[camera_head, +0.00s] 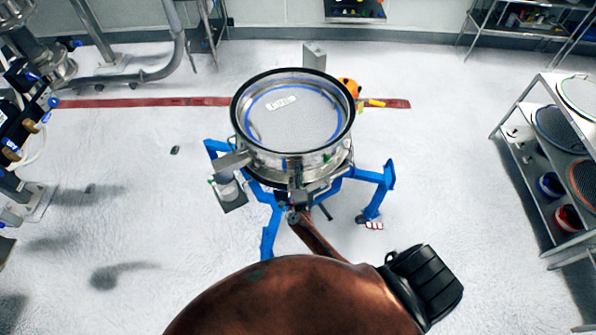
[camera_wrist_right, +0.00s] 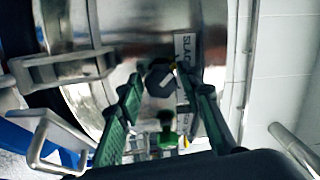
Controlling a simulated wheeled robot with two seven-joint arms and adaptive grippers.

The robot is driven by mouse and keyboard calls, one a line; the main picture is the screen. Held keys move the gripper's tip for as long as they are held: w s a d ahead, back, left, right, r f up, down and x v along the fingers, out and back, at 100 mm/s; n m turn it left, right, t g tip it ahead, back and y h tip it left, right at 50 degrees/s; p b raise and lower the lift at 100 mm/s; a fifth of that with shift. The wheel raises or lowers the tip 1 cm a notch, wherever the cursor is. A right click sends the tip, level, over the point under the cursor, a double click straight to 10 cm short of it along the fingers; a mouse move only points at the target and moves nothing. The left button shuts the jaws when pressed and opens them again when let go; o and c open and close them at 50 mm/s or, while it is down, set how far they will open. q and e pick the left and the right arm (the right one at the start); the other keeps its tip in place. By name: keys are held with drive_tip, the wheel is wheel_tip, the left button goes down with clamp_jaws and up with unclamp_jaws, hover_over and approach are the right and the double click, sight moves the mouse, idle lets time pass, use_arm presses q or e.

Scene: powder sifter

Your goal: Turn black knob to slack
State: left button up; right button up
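A round metal sifter (camera_head: 298,150) with a mesh top and a blue inner ring stands on blue legs in the head view. The black knob (camera_wrist_right: 160,79) shows in the right wrist view on its metal side, beside a white label (camera_wrist_right: 185,60) reading SLACK. My right gripper (camera_wrist_right: 162,90) has its two green fingers spread, one on each side of the knob, with a gap visible at each side. In the head view, my right gripper (camera_head: 297,203) is small at the front of the sifter, and the knob cannot be made out there. My left gripper is not in view.
A metal latch arm (camera_wrist_right: 62,68) and a bracket (camera_wrist_right: 55,140) lie left of the fingers in the wrist view. A green part (camera_wrist_right: 167,130) sits between the fingers, below the knob. A shelf rack (camera_head: 548,165) stands at the right. The floor around the sifter is largely clear.

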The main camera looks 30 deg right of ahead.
drive_tip(key=shift+o, duration=1)
drive_tip(key=shift+d, duration=0.1)
drive_tip(key=shift+s, duration=0.1)
drive_tip(key=v, duration=1.1)
drive_tip(key=shift+s+a, duration=0.3)
